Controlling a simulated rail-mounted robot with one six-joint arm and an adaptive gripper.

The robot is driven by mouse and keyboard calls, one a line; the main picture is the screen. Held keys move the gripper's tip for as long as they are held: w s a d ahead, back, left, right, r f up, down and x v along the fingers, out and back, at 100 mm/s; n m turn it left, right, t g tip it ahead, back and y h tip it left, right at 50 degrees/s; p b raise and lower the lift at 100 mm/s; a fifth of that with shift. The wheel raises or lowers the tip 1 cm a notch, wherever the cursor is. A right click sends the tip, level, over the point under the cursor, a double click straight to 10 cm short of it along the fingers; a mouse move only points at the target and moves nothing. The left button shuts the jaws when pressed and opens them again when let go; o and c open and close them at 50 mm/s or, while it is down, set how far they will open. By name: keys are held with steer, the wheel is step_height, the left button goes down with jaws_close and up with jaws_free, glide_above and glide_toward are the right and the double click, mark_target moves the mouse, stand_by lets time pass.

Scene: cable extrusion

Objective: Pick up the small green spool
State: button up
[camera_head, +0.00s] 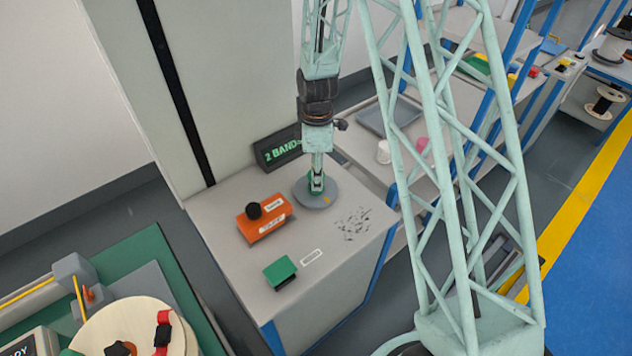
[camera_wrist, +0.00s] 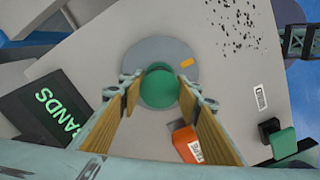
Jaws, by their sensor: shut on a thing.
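The small green spool (camera_wrist: 160,87) shows in the wrist view as a round green top between my two fingers. My gripper (camera_wrist: 157,82) is shut on it, with one finger on each side. In the head view my gripper (camera_head: 316,186) points down over a round grey plate (camera_head: 327,201), and only a bit of green shows between the fingers. The plate also shows in the wrist view (camera_wrist: 140,50), with a small orange mark on it. I cannot tell whether the spool touches the plate.
An orange box with a black knob (camera_head: 264,220) stands left of the plate. A green block (camera_head: 280,270) sits nearer the front edge. A dark sign reading "2 BANDS" (camera_head: 279,148) stands behind. Dark bits (camera_head: 353,223) lie scattered right of the plate.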

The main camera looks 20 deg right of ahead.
steer(key=shift+r, duration=0.2)
steer(key=shift+r, duration=1.65)
steer(key=s+r, duration=0.1)
steer(key=s, duration=1.5)
steer(key=shift+a+r, duration=0.15)
steer(key=shift+a, duration=0.15)
